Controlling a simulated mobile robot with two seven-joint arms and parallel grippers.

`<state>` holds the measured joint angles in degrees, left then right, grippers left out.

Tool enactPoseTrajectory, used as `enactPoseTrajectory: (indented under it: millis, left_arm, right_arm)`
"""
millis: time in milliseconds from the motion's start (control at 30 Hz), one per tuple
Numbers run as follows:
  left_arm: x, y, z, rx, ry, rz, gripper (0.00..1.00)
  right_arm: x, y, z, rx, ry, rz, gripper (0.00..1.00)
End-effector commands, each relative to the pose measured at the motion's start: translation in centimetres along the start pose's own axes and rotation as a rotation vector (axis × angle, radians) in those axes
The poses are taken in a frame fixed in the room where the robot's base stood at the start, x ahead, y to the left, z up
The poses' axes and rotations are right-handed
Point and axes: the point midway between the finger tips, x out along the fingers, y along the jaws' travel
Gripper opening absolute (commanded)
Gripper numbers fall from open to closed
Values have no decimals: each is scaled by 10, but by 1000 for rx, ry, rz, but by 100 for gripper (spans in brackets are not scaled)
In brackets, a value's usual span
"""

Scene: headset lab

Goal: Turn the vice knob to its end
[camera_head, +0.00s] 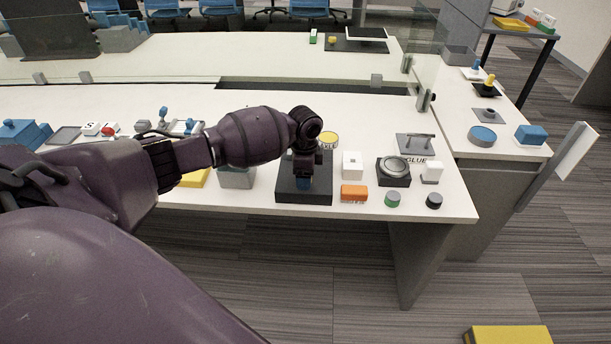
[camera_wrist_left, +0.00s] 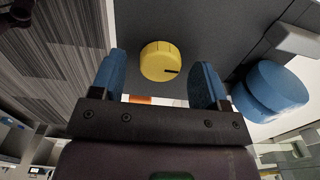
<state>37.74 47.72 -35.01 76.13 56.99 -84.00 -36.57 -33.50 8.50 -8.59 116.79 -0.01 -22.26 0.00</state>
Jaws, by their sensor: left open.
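A round yellow knob (camera_wrist_left: 160,62) with a black mark line on its face shows in the left wrist view. It sits on a dark grey surface. My left gripper (camera_wrist_left: 160,82) is open, with one blue finger on each side of the knob in that view; a gap shows on both sides. In the head view my left gripper (camera_head: 303,182) points down over a dark base (camera_head: 306,199) near the table's front edge. The knob cannot be made out there behind the gripper. My right gripper is in neither view.
A yellow-topped dial (camera_head: 328,138) stands behind the gripper. An orange block (camera_head: 354,193), white block (camera_head: 352,165) and dark box with a round top (camera_head: 393,170) stand to the right. A blue round part (camera_wrist_left: 275,88) is close to one finger. A grey block (camera_head: 237,178) is left.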

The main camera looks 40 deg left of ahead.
Motion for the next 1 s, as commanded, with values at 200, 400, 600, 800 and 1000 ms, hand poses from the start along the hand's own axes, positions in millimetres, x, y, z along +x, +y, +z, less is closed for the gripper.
enactPoseTrajectory:
  millis: [200, 400, 600, 800, 1000]
  left_arm:
    - [7, 0, 0, 0, 0, -1, 68]
    - [6, 0, 0, 0, 0, -1, 68]
    - [6, 0, 0, 0, 0, -1, 38]
    - [6, 0, 0, 1, 0, -2, 19]
    - [6, 0, 0, 29, 0, -2, 19]
  right_arm:
    - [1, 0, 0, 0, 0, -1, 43]
    - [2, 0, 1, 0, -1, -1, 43]
    - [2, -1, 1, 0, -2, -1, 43]
    - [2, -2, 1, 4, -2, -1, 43]
    - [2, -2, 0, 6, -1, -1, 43]
